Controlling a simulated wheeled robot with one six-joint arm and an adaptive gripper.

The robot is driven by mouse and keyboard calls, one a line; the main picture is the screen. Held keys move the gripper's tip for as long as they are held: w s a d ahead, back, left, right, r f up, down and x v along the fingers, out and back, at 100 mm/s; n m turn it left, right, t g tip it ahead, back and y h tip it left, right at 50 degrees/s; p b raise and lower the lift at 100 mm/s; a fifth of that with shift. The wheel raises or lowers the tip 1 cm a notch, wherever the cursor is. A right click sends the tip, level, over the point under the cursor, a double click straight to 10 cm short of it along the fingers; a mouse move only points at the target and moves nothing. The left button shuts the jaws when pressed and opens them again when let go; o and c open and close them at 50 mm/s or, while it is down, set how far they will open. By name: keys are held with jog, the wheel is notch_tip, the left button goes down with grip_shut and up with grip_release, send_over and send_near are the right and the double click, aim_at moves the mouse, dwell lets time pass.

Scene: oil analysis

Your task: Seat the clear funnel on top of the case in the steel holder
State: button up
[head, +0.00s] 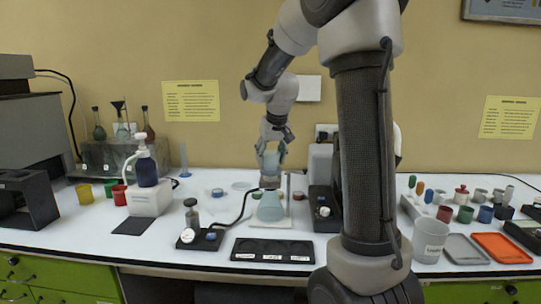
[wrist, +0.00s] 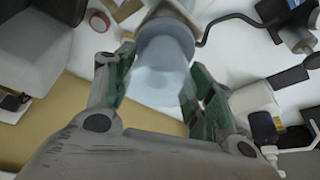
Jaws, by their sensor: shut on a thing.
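My gripper (head: 271,146) is shut on the clear funnel (head: 270,162), a pale bluish see-through cup held upright. In the wrist view the funnel (wrist: 165,62) sits between the green-padded fingers (wrist: 158,88). The funnel is directly above a conical flask (head: 270,207) with blue-green contents on a white stand base. The dark case in the steel holder (head: 270,182) shows at the flask's mouth, just under the funnel. The steel rod (head: 288,190) stands close to its right. I cannot tell whether funnel and case touch.
A black tray (head: 272,250) with labelled spots lies in front of the flask. A small bottle (head: 192,215) and a black device with a hose stand left. A dark box (head: 323,208) stands right.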

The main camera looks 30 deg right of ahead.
jog(key=shift+f, duration=0.4)
dwell(0.7)
jog(key=o, duration=1.1)
jog(key=o, duration=0.3)
jog(key=shift+r, duration=0.1)
notch_tip(320, 180, up, 7)
dwell(0.6)
